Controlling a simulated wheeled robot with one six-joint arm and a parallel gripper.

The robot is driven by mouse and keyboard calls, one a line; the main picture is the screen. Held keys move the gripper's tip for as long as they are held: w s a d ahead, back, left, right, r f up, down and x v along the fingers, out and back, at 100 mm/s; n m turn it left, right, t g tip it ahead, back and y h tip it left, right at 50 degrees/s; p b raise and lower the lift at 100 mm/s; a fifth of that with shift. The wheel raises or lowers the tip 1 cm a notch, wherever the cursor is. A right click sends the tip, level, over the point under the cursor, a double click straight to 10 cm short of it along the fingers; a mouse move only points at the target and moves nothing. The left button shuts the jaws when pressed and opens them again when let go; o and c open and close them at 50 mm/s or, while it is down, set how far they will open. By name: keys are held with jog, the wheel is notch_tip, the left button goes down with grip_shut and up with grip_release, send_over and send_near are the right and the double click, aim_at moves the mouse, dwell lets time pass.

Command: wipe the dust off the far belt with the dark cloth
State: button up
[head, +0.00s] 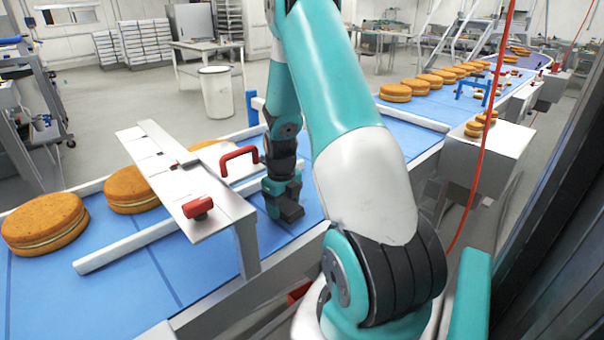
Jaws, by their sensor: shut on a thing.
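A blue conveyor belt (150,275) runs from the lower left to the far right. Its farther stretch (415,112) shows beyond my arm. My gripper (286,203) points down at the belt, just right of the red handle. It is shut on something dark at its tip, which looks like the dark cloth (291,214). The cloth is small in view and partly hidden by the gripper. It is low over the belt, and I cannot tell whether it touches. I cannot make out any dust on the belt.
Filled rounds (45,222) lie on the belt at left, and several more (395,92) line its far stretch. A metal bridge (185,185) with a red knob (198,207) and a red handle (239,158) spans the belt left of my gripper. A red cable (484,130) hangs at right.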

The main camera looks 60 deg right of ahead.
aim_at(284, 203)
jog(key=shift+s+r, duration=0.1)
jog(key=shift+r, duration=0.8)
jog(key=shift+r+p, duration=2.25)
jog(key=shift+r, duration=0.1)
